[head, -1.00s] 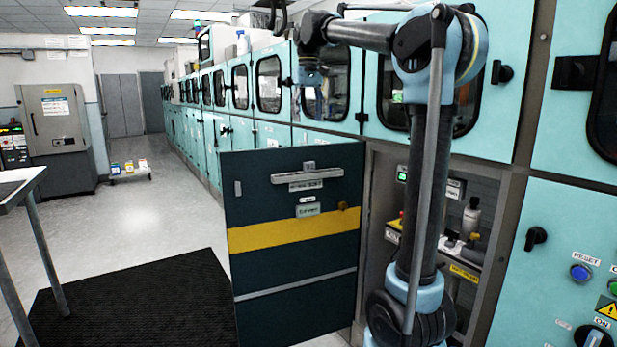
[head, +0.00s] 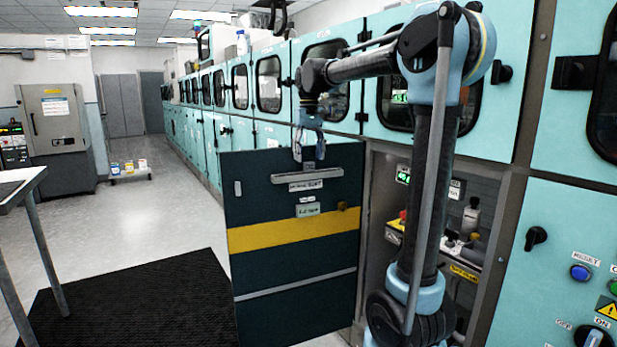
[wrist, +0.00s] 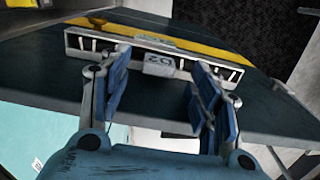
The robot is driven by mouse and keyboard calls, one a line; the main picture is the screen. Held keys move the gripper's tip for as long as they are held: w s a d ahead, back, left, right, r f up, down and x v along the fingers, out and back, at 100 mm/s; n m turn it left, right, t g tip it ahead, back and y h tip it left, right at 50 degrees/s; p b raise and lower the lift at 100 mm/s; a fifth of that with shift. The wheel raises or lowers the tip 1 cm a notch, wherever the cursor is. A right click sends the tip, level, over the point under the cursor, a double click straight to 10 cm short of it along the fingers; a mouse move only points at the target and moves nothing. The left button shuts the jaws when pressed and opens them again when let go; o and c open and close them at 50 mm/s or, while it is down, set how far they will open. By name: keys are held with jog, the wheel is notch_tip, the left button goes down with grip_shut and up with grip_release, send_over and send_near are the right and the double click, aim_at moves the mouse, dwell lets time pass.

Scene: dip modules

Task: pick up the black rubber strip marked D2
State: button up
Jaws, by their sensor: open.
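A grey tag (wrist: 159,65) with a marking that looks like D2, upside down in the wrist view, sticks up from a slotted metal rail (wrist: 85,42). The rail also shows in the head view (head: 328,174), on the upper part of the dark open door (head: 290,274). I cannot make out the black strip itself apart from this tag. My gripper (head: 309,152) is open and points down just above the rail. In the wrist view its blue-padded fingers (wrist: 160,80) stand apart on either side of the tag, and nothing is between the pads.
The open door has a yellow band (head: 290,234). An open cabinet bay with bottles (head: 470,216) lies to its right. Teal cabinets (head: 560,130) line the wall. A black mat (head: 130,305) and a table (head: 22,186) are at left.

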aim_at(309, 170)
jog(key=shift+f, duration=1.45)
jog(key=c, duration=1.1)
jog(key=shift+c, duration=0.2)
jog(key=shift+r, duration=0.1)
